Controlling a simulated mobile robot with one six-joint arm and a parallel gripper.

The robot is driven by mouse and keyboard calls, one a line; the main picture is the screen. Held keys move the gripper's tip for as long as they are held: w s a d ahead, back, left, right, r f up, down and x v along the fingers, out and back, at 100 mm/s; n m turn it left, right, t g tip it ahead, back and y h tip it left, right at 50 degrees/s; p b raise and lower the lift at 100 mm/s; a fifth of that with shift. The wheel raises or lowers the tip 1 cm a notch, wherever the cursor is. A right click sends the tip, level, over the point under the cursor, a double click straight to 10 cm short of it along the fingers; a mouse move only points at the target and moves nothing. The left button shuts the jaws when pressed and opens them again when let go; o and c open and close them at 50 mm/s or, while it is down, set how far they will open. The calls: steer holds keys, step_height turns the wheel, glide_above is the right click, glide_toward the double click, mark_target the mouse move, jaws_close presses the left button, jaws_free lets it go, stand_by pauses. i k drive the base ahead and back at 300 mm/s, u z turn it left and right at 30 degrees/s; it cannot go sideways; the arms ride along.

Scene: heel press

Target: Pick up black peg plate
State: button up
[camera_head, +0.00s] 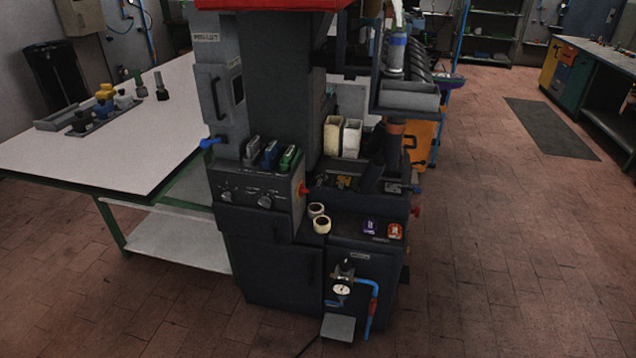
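A dark, flat plate (72,132) lies on the white-topped table at the left. It looks like the black peg plate, but it is small and dim here. Several upright pieces stand on it, including yellow ones (104,92), a blue one (98,100) and dark ones. They hide much of its surface. My gripper is not in view.
The white-topped table (60,165) has wide bare room in front of the plate. A grey tray (58,118) and dark-green upright pieces (161,88) stand near the plate. The tall dark press machine (270,270) fills the middle. Brick floor (500,270) is clear at right.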

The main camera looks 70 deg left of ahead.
mark_target(320, 179)
steer(key=z, duration=0.15)
steer(key=k, duration=0.25)
steer(key=u, duration=3.05)
steer(key=k, duration=0.65)
steer(key=z, duration=0.2)
steer(key=i, duration=0.35)
steer(key=z, duration=0.05)
